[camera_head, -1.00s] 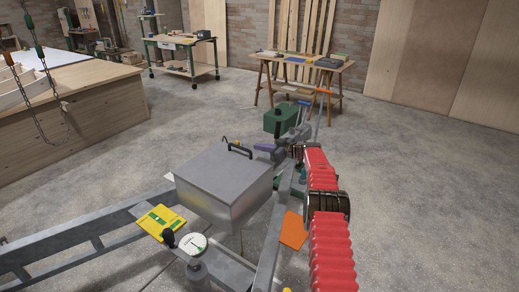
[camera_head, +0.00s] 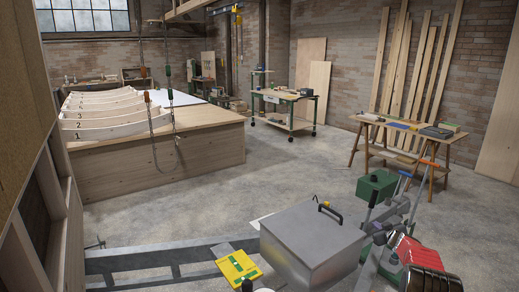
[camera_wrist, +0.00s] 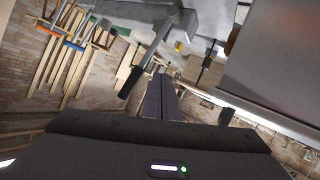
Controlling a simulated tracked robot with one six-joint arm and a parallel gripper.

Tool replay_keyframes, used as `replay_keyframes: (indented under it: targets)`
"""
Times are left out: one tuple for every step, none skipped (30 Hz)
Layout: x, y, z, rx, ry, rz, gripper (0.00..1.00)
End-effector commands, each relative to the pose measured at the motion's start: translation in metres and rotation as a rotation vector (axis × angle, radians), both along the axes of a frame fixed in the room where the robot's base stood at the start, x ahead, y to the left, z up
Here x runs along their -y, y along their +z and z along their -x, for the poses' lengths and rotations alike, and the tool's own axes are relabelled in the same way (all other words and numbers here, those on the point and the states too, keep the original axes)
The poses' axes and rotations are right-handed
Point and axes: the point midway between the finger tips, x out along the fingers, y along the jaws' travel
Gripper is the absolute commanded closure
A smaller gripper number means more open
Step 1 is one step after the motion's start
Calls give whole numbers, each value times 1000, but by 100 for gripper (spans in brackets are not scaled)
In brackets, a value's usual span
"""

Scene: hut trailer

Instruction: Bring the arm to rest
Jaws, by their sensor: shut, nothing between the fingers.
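My gripper (camera_wrist: 160,98) shows in the wrist view as two purple fingers, side by side and closed together, with nothing between them. A dark handle on a pale metal part (camera_wrist: 155,52) is just beyond the fingertips; I cannot tell whether they touch.
A grey metal box (camera_head: 315,245) stands on the trailer frame (camera_head: 165,262) close to my arm; a yellow-green item (camera_head: 239,267) lies nearby. A green block (camera_head: 376,187) stands beyond. A wooden bench (camera_head: 160,170) is left, a trestle table (camera_head: 410,130) back right. The middle floor is clear.

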Motion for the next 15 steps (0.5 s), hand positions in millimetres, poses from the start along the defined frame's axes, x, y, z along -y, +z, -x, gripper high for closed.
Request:
replay_keyframes:
  targets:
    - [5, 6, 6, -22, -46, 10, 100]
    - [8, 8, 10, -37, -72, 16, 100]
    - [11, 10, 15, -58, -104, 23, 100]
    - [13, 11, 20, -74, -127, 29, 100]
    - [14, 14, 24, -89, -150, 32, 100]
    - [16, 17, 31, -111, -176, 37, 100]
    - [17, 19, 36, -127, -195, 42, 100]
    - [17, 22, 41, -142, -215, 44, 100]
    - [17, 26, 49, -164, -237, 48, 100]
    - [17, 28, 54, -180, -253, 49, 100]
    - [16, 31, 60, -197, -268, 52, 100]
    - [14, 35, 67, -218, -287, 53, 100]
    - [13, 38, 73, -234, -301, 54, 100]
    - [11, 41, 79, -251, -314, 55, 100]
    - [9, 45, 88, -272, -331, 56, 100]
